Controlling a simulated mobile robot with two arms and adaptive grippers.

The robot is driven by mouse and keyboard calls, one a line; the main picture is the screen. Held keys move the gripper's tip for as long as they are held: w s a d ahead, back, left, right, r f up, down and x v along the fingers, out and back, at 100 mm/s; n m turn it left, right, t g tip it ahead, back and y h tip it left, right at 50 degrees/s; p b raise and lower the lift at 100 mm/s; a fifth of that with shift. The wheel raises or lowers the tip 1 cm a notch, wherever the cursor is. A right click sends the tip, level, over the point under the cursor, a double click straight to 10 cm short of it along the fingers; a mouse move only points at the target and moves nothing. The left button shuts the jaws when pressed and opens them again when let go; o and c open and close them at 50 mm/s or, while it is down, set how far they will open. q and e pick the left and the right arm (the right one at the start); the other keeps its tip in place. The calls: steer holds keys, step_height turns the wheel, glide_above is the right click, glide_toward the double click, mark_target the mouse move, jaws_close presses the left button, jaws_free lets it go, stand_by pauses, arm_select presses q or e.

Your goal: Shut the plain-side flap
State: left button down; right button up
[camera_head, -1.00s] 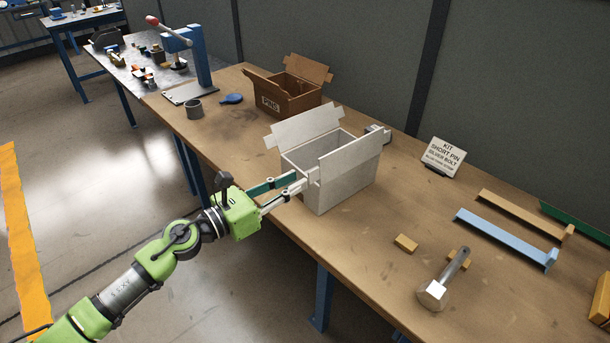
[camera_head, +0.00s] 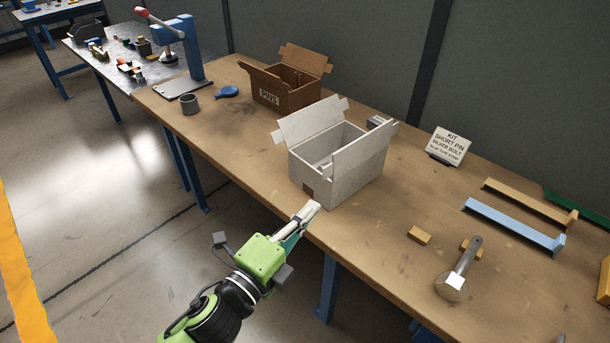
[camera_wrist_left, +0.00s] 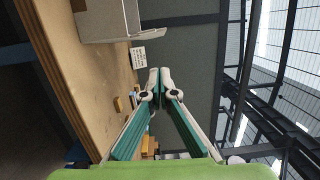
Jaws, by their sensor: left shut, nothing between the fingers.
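The white open-topped box (camera_head: 337,187) stands upright near the table's front edge. Its far-left flap (camera_head: 311,121) is raised and leans outward. Its flap on the near right side (camera_head: 362,149) also stands up above the wall. The near end has a small brown square; the near right wall looks plain. My left gripper (camera_head: 312,207) is shut and empty, just in front of the box's near end and low beside it. In the left wrist view the shut fingertips (camera_wrist_left: 160,76) lie below the box (camera_wrist_left: 100,22). My right gripper is not in view.
A brown PINS box (camera_head: 284,97), grey cup (camera_head: 190,104) and press (camera_head: 190,65) stand farther left. A kit sign (camera_head: 449,146) stands behind.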

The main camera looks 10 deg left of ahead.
arm_select(q)
steer(key=w+d+f+n+p, duration=0.1)
steer(key=w+d+p, duration=0.1)
steer(key=w, duration=0.8)
steer(key=shift+w+d+n+p, duration=0.2)
steer(key=shift+d+n+p, duration=0.1)
steer(key=shift+p, duration=0.55)
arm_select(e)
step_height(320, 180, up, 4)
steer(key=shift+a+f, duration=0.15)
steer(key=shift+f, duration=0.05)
arm_select(q)
steer(key=shift+f, duration=0.1)
steer(key=shift+w+a+n+p, duration=0.15)
steer(key=shift+n+p, duration=0.15)
steer(key=shift+p, duration=0.2)
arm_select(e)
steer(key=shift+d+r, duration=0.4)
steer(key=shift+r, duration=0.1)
